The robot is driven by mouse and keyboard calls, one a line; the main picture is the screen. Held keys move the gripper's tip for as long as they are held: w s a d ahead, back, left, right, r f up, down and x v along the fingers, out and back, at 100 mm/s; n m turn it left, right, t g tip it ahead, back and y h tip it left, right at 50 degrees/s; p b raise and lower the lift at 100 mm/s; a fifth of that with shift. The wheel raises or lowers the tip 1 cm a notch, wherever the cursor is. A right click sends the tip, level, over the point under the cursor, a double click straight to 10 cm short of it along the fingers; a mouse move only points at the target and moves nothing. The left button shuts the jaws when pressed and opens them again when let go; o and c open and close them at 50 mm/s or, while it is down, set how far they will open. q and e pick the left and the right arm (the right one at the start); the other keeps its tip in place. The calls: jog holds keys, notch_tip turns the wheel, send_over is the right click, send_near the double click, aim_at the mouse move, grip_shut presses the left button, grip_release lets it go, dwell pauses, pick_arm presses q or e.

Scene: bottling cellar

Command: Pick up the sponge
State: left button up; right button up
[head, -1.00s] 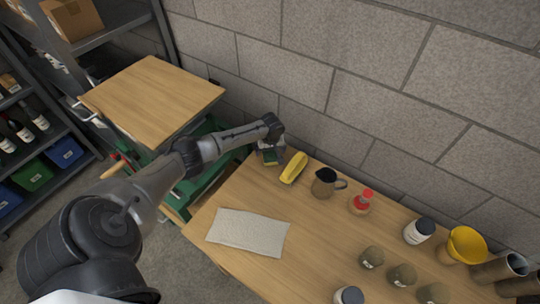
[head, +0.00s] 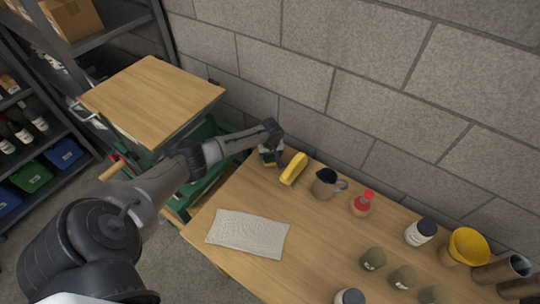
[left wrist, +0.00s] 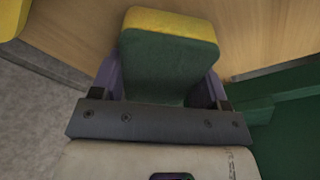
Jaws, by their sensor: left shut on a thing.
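The sponge (left wrist: 168,60), green with a yellow layer, fills the middle of the left wrist view. My left gripper (left wrist: 162,82) is shut on it, one purple-grey finger on each side. In the head view the sponge (head: 267,157) is small and partly hidden by my left gripper (head: 272,150), at the far left corner of the wooden table (head: 222,193). I cannot tell whether it touches the table top. My right gripper is not in view.
A yellow object (head: 293,168) lies close to the right of the sponge. A jug (head: 326,183) and a red-capped bottle (head: 362,202) stand farther right. A pale cloth (head: 248,234) lies near the front left edge. A grey block wall (head: 300,85) rises behind.

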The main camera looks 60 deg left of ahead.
pick_arm(q)
jog(key=shift+c, duration=1.2)
jog(key=shift+r, duration=0.1)
notch_tip(320, 180, up, 8)
jog(key=shift+r+p, duration=0.2)
jog(key=shift+p, duration=0.75)
jog(key=shift+r, duration=0.7)
